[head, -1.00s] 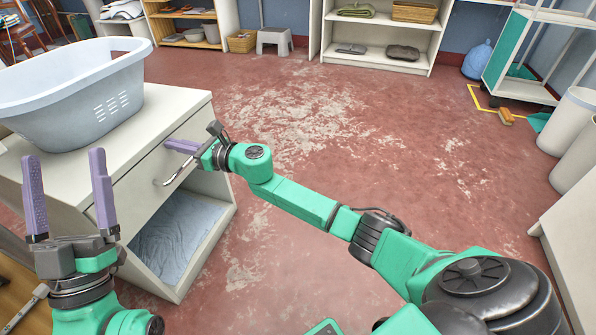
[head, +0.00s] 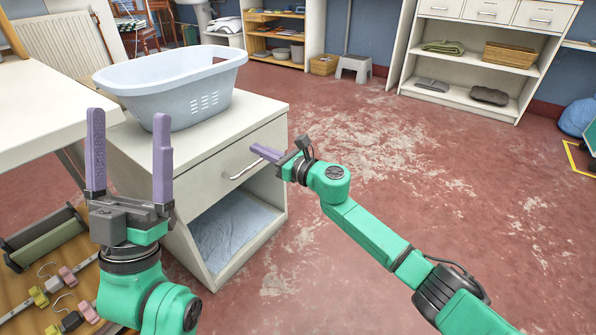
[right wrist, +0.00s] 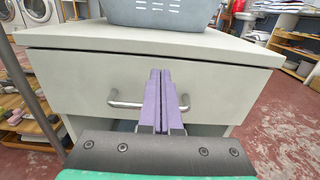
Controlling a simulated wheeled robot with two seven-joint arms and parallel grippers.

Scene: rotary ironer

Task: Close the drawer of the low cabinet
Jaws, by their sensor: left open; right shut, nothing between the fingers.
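The low white cabinet (head: 271,207) stands left of centre in the head view. Its drawer front (head: 210,172) looks flush or nearly flush with the cabinet; a small gap cannot be ruled out. The drawer also shows in the right wrist view (right wrist: 70,80), with a metal bar handle (right wrist: 122,104) across it. My right gripper (head: 257,151) is shut and empty, its fingertips (right wrist: 160,72) pointing at the drawer front by the handle. Whether they touch it I cannot tell. My left gripper (head: 130,125) is open and empty, left of the cabinet in the picture.
A pale blue laundry basket (head: 165,98) sits on the cabinet top. A folded blue cloth (head: 228,228) lies in the open compartment below the drawer. A white table (head: 45,115) and a wooden board with clips (head: 40,305) are at left. The red floor at right is clear.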

